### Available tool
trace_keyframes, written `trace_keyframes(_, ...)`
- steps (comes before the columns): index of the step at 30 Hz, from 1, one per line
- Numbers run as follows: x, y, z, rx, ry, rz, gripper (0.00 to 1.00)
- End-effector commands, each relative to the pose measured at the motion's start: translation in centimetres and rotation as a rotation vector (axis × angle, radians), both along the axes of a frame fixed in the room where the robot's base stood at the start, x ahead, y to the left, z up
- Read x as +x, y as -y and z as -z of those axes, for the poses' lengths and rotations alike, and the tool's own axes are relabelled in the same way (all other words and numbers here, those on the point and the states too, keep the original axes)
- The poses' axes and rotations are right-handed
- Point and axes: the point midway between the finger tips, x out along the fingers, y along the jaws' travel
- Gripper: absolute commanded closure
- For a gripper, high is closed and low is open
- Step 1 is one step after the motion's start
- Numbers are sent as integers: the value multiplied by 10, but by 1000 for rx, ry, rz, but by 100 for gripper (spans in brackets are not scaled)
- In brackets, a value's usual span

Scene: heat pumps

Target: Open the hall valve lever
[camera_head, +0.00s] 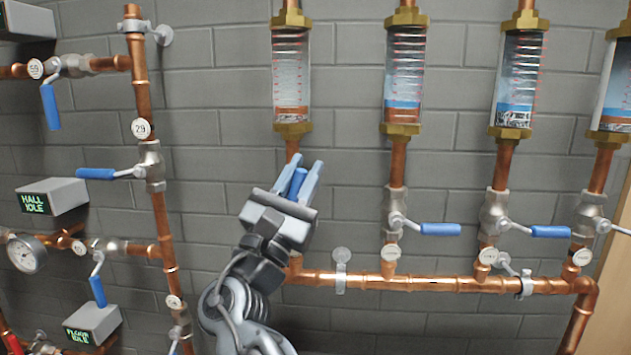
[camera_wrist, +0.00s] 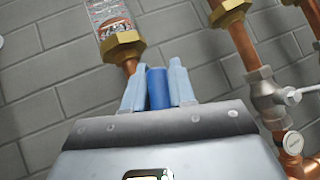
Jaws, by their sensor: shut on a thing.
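My gripper (camera_head: 306,163) is in front of the leftmost sight-glass pipe (camera_head: 292,145), its light blue fingers pointing up. It is shut on a darker blue lever handle (camera_head: 298,183), which also shows between the fingers in the wrist view (camera_wrist: 158,88). The handle points up, roughly along the pipe. My gripper and arm hide this lever's valve body and tag. The HALL IDLE display box (camera_head: 50,199) is at the left. I cannot tell from a label which lever belongs to it.
Neighbouring levers (camera_head: 440,229) and (camera_head: 550,232) point right, across their pipes. Brass-ended sight glasses (camera_head: 404,70) hang above. A copper manifold (camera_head: 430,283) runs below. Left are a pipe with a sideways blue lever (camera_head: 96,174), a gauge (camera_head: 27,253) and a FLOOR IDLE box (camera_head: 92,323).

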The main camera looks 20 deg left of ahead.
Motion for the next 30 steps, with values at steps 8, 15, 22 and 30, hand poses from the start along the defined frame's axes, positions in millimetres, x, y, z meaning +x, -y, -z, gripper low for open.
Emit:
trace_keyframes(8,-1,-3,2,-8,-2,-3,100)
trace_keyframes(15,-1,-2,2,-6,-1,-3,64)
trace_keyframes(22,0,-2,0,-5,0,-3,55)
trace_keyframes(30,0,-2,-2,-3,2,-3,55)
